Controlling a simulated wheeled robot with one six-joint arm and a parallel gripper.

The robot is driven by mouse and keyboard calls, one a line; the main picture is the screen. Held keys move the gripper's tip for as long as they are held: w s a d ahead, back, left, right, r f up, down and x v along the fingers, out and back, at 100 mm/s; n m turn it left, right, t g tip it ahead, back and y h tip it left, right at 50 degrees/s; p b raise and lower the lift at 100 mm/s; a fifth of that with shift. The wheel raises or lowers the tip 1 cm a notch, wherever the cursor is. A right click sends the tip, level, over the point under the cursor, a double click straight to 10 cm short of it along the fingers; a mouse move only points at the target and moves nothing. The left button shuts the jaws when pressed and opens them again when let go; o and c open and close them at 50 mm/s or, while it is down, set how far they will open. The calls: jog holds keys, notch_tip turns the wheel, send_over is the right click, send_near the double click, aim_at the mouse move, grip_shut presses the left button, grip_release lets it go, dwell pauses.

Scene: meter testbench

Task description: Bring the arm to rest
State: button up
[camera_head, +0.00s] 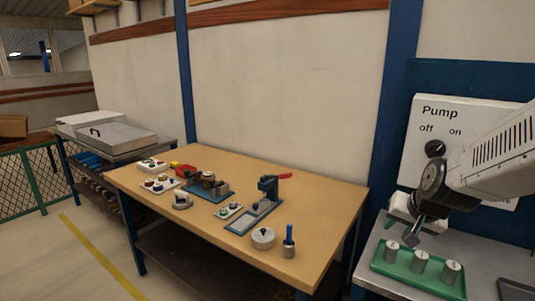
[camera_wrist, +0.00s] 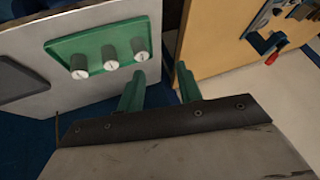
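My gripper (camera_head: 418,238) hangs above the grey metal bench at the right in the head view, close to the green tray and in front of the pump panel (camera_head: 421,113). In the wrist view, its two green fingers (camera_wrist: 159,72) stand apart with nothing between them. They point toward the gap between the metal bench and the wooden table. My arm comes in from the right edge of the head view, bent downward at the wrist.
A green tray (camera_head: 385,273) with three metal cylinders (camera_head: 420,261) sits on the metal bench (camera_head: 462,245). The wooden table (camera_head: 318,200) bears a red-handled press (camera_head: 268,190), a round lidded pot (camera_head: 263,238) and small parts. A blue post (camera_head: 388,110) stands behind. Floor at left is open.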

jog(key=s+a+r+n+g, duration=0.1)
jog(key=s+r, duration=0.1)
jog(key=s, duration=0.6)
jog(key=s+a+r+n+g, duration=0.2)
jog(key=s, duration=0.7)
jog(key=s+a+r+n+g, duration=0.2)
jog(key=s, duration=0.7)
jog(key=shift+s+r, duration=0.25)
jog(key=shift+r, duration=0.1)
